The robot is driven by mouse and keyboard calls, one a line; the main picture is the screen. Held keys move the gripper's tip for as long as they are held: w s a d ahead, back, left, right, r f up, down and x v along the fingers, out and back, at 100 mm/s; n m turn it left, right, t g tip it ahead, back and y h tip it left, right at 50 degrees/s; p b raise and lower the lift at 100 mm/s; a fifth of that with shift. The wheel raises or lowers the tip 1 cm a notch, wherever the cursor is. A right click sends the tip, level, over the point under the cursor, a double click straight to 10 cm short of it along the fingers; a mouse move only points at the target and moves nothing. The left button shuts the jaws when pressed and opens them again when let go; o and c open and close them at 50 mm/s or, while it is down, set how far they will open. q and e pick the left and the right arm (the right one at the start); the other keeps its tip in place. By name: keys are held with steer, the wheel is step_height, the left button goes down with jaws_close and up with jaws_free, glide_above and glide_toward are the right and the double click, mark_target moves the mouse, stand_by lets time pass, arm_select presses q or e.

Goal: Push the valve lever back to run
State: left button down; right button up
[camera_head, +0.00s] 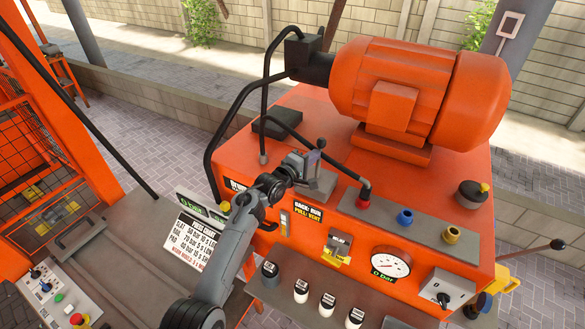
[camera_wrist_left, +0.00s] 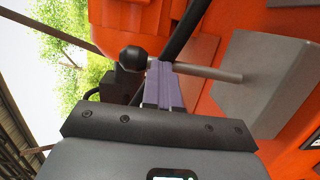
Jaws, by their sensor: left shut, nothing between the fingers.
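The valve lever has a black ball knob (camera_head: 321,143) and rises from a grey valve block (camera_head: 322,188) on the orange power unit. In the left wrist view the lever shaft (camera_wrist_left: 210,71) runs from the block (camera_wrist_left: 268,85) to the knob (camera_wrist_left: 133,59). My left gripper (camera_head: 311,160) is shut and empty, with its fingertips at the lever just below the knob. The fingertips (camera_wrist_left: 160,66) overlap the shaft in the left wrist view; I cannot tell whether they touch it. The label reading "BACK: RUN, PULL: VENT" (camera_head: 309,215) is below the block. My right gripper is out of view.
A large orange motor (camera_head: 415,95) sits on the unit behind. Black hoses (camera_head: 263,110) arch behind my left gripper.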

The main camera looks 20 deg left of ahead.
arm_select(q)
steer(key=w, duration=0.1)
steer(key=w+g, duration=0.1)
steer(key=w, duration=0.1)
steer(key=shift+d+r, duration=0.1)
steer(key=shift+d, duration=0.3)
steer(key=shift+a+f+g+y, duration=0.15)
steer(key=shift+f+g+y, duration=0.15)
steer(key=shift+f, duration=0.05)
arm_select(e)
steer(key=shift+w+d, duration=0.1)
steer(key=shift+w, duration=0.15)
